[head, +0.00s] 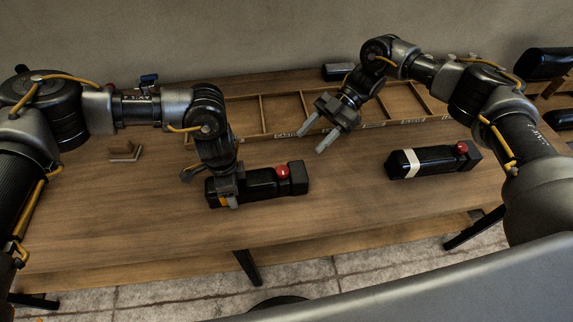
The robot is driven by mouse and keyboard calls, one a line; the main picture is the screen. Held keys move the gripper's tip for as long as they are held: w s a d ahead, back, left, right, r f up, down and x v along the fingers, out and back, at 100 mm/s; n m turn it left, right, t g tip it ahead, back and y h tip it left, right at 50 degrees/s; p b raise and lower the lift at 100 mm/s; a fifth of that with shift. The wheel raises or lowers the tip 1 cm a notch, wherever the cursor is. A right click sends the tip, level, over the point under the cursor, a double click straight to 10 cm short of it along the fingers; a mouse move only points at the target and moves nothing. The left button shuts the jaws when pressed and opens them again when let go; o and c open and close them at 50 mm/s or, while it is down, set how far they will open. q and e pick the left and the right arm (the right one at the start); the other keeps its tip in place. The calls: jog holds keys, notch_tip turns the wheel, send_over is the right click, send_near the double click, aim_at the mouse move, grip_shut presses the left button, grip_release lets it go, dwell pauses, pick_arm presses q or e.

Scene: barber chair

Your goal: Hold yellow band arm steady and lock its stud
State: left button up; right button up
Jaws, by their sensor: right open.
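A black chair arm with a yellow band (258,187) lies on the wooden table left of centre. A red stud knob (282,171) stands on its top toward the right end. My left gripper (226,198) is down at the arm's left end, over the yellow band, and covers most of the band. One finger shows against the near side. The far finger is hidden, so I cannot see whether it is clamped. My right gripper (313,141) is open and empty above the table, up and right of the red stud, apart from the arm.
A second black arm with a white band (405,165) and a red knob (461,148) lies to the right. A low wooden divided tray (262,113) runs along the back. Table between the arms is clear.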

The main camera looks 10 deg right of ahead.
aim_at(284, 169)
jog(key=shift+m+t+y, duration=0.4)
jog(key=shift+y, duration=0.2)
jog(key=x, duration=0.7)
jog(key=f+x, duration=0.1)
jog(key=x, duration=0.2)
jog(key=shift+s+d+f, duration=0.15)
jog(key=shift+s, duration=0.2)
jog(key=shift+c, duration=0.4)
jog(key=c, duration=0.9)
